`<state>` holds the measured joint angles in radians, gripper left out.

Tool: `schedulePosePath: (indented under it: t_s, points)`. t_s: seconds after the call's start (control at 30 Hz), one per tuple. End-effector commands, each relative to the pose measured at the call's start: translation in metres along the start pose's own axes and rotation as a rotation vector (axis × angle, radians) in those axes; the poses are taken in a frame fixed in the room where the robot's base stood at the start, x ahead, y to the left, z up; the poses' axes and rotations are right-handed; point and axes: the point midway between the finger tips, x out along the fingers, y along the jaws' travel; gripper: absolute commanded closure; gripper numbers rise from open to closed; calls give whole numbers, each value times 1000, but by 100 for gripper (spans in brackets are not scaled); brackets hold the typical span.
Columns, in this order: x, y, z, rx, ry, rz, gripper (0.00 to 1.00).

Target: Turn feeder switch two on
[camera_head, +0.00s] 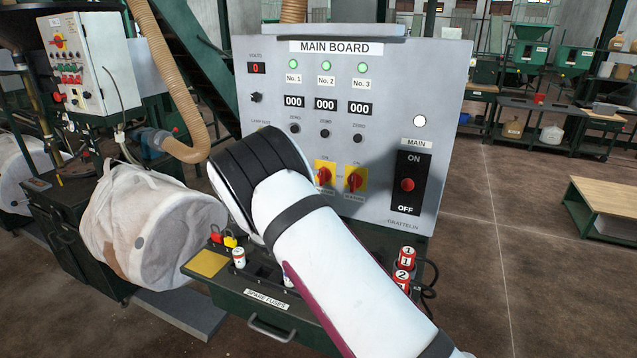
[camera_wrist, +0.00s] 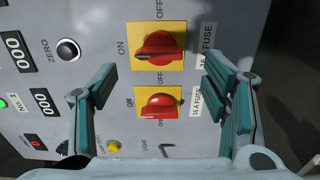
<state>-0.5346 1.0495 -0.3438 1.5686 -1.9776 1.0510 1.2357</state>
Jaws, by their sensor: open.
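Red rotary switches on yellow plates sit on the grey main board. By its line-up with the second counter, feeder switch two is the upper switch in the wrist view (camera_wrist: 158,46) and the left visible one in the head view (camera_head: 324,175). Its handle setting is hard to tell. The lower switch (camera_wrist: 158,104) in the wrist view lines up with the first counter. My gripper (camera_wrist: 160,66) is open and empty, facing the board, its fingers apart on either side of the switch column. In the head view my arm hides the gripper and the first switch.
The head view shows another red switch (camera_head: 355,179), the black main switch (camera_head: 408,185), zero knobs and counters. Red fuses (camera_head: 404,270) stand on the ledge below, right of my arm. A white bulk bag (camera_head: 150,225) hangs at left.

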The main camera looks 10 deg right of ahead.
Motion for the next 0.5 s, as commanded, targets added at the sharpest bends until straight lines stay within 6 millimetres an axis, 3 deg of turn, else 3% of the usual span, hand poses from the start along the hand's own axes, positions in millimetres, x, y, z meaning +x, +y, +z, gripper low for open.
schedulePosePath:
  t_s: [0.2,0.5]
  points:
    - [-40,0,0,0,0,-1,32]
    - [-60,0,0,1,-2,0,32]
